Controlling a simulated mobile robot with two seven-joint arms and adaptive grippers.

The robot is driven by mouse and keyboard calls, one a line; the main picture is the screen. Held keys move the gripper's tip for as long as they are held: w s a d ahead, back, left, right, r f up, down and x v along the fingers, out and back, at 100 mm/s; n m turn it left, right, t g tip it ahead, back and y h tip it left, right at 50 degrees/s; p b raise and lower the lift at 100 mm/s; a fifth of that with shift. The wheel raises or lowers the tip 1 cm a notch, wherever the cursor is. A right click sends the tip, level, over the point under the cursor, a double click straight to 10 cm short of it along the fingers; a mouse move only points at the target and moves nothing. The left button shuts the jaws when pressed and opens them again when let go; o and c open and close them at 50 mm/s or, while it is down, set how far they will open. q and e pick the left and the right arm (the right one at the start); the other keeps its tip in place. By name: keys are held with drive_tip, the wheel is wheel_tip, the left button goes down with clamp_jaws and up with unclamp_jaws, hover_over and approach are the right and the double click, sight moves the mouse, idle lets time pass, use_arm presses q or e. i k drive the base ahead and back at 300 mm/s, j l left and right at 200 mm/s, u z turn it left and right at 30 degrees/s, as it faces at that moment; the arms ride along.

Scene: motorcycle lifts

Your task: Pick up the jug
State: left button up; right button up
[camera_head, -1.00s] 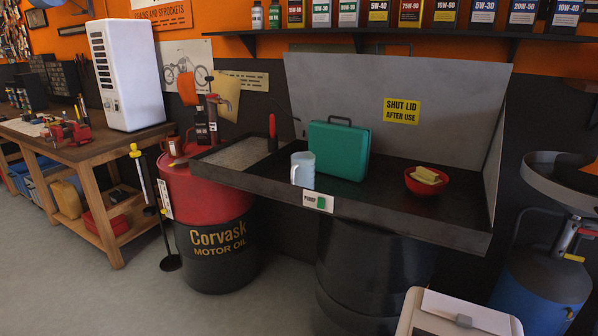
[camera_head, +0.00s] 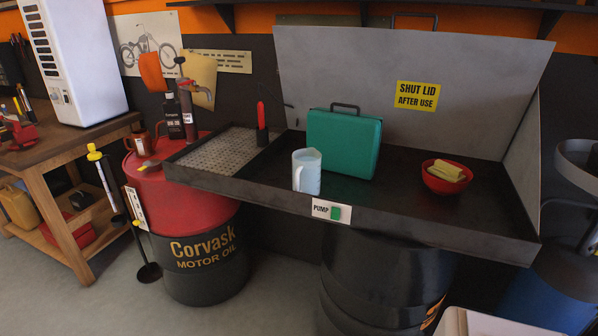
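A green case (camera_head: 343,143) with a dark top handle stands just behind and to the right of the jug. Neither of my grippers shows in the head view.
A red bowl (camera_head: 446,178) holding yellow blocks sits at the tray's right. A red brush (camera_head: 262,122) stands at the left. A raised grey lid (camera_head: 410,70) backs the tray. A red and black oil drum (camera_head: 198,230) stands left, beside a wooden workbench (camera_head: 60,160).

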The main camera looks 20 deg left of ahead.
sight(306, 163)
drive_tip(key=i+j, duration=0.2)
drive_tip(key=j, duration=0.15)
drive_tip(key=i+j+z, duration=0.1)
drive_tip(key=j, duration=0.2)
drive_tip(key=i+j, duration=0.25)
drive_tip(key=j, duration=0.1)
